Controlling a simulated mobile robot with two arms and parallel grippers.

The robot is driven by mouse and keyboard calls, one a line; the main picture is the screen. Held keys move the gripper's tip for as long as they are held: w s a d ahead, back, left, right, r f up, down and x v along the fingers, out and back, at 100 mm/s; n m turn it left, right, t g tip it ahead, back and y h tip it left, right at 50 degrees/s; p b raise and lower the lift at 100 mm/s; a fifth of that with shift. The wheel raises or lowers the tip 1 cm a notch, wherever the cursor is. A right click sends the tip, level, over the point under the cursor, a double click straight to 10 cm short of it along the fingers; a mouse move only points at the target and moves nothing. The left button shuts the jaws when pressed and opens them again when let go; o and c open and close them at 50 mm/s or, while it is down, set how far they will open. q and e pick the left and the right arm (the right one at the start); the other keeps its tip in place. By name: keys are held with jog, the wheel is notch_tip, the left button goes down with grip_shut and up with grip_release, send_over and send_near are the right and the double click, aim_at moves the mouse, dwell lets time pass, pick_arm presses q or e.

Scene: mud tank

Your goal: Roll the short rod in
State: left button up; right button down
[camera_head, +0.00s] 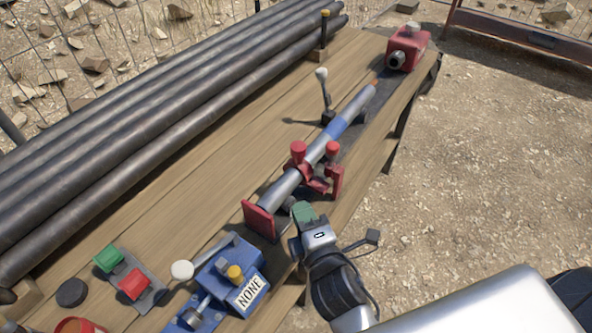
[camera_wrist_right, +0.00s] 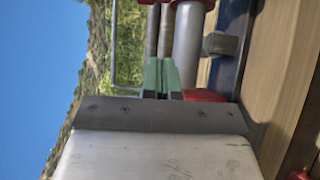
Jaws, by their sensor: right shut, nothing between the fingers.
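The short rod (camera_head: 312,158) is silver with a blue band. It lies lengthwise along a dark rail near the right edge of the bench, between red clamp parts (camera_head: 326,165). Its near end is at an upright red plate (camera_head: 259,219); its far end points toward a red box (camera_head: 408,46) with a round nozzle. My right gripper (camera_head: 303,211), with green fingertips, is shut and empty beside the near part of the rod, just right of the red plate. In the right wrist view the shut fingers (camera_wrist_right: 162,75) point along a silver cylinder (camera_wrist_right: 188,45). My left gripper is out of view.
Several long dark pipes (camera_head: 150,130) lie along the bench's left side. A white-knobbed lever (camera_head: 323,90) stands left of the rod. Near the front are a blue box (camera_head: 230,273) labelled NONE, green (camera_head: 109,257) and red (camera_head: 135,284) buttons. Open ground lies right.

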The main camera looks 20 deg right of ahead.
aim_at(297, 181)
jog(key=w, duration=0.3)
jog(key=w+d+p, duration=0.1)
jog(key=w, duration=0.2)
jog(key=w+p, duration=0.1)
jog(key=w, duration=0.2)
jog(key=shift+w+d+r, duration=0.1)
jog(key=shift+w+d, duration=0.05)
jog(key=shift+w, duration=0.15)
jog(key=shift+w+d, duration=0.55)
